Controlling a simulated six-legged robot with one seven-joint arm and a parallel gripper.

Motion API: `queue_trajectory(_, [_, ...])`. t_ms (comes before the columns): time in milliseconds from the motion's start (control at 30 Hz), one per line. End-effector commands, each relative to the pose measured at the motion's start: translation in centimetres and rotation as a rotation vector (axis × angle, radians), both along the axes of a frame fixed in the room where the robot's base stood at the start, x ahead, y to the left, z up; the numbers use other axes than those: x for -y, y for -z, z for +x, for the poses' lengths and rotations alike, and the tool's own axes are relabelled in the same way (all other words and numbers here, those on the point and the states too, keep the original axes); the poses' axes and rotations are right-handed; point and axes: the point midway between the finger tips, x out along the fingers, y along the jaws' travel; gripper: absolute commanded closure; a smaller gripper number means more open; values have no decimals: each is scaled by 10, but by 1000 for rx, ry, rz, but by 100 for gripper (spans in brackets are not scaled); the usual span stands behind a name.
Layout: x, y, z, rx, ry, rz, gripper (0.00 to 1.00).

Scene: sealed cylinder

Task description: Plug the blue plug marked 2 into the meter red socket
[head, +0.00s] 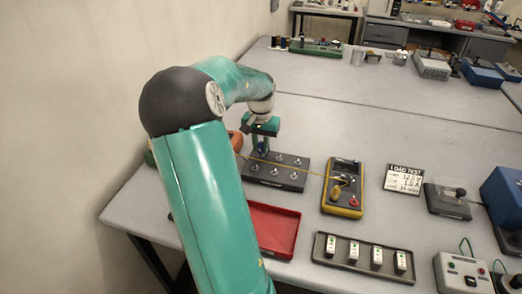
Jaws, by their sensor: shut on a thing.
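My gripper (262,146), with a green body, is at the back left corner of a dark block with several round metal posts (290,181). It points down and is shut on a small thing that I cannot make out. The blue plug marked 2 cannot be told apart in this view. The yellow meter (343,187) lies to the right of the block. Its red socket (353,202) shows at its lower right, apart from my gripper. A thin yellow lead (305,170) runs from the meter leftward past the block toward my gripper.
A red tray (292,209) lies in front of the block, partly behind my arm. A dark rack with several white modules (363,270) lies in front of the meter. A load test card (404,179) and boxes are to the right. The table behind is mostly clear.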

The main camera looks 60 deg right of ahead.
Motion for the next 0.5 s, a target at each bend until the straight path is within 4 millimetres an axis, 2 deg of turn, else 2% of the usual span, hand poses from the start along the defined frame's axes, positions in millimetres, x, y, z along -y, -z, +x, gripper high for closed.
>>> queue_trajectory(500, [0, -19, 0, 0, 0, -1, 100])
